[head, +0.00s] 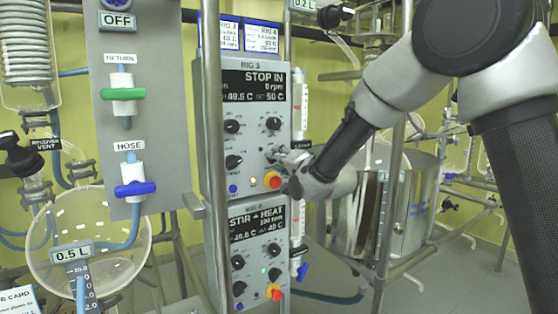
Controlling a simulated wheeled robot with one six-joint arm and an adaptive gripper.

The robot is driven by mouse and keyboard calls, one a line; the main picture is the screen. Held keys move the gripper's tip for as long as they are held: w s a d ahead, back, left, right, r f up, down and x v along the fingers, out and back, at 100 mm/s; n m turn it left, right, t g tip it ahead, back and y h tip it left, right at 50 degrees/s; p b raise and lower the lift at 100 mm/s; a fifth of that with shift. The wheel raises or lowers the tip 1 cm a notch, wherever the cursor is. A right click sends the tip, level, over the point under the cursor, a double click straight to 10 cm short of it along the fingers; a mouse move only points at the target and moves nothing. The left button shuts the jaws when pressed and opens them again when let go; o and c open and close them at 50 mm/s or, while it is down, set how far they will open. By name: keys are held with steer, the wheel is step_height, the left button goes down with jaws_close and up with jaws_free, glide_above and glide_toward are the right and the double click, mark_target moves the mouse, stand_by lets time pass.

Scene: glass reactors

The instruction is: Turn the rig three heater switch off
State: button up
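The rig three control box (209,150) is the upper of two stacked grey boxes. The heater switch's label is too small to read. My gripper (277,157) reaches in from the right to the lower right of this face, above the red and yellow button (272,180). It covers part of the panel there; contact and finger opening are unclear.
The rig 4 box (225,262) stands directly below, with its own red button (275,292). A metal post (212,110) runs in front of the boxes. Left are a valve panel (147,180) and glass vessel (60,235); right is a steel drum (413,205).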

jaws_close()
steer(key=shift+n, duration=0.3)
steer(key=n, duration=1.1)
stand_by(0.4)
steer(key=shift+n, duration=0.3)
jaws_free()
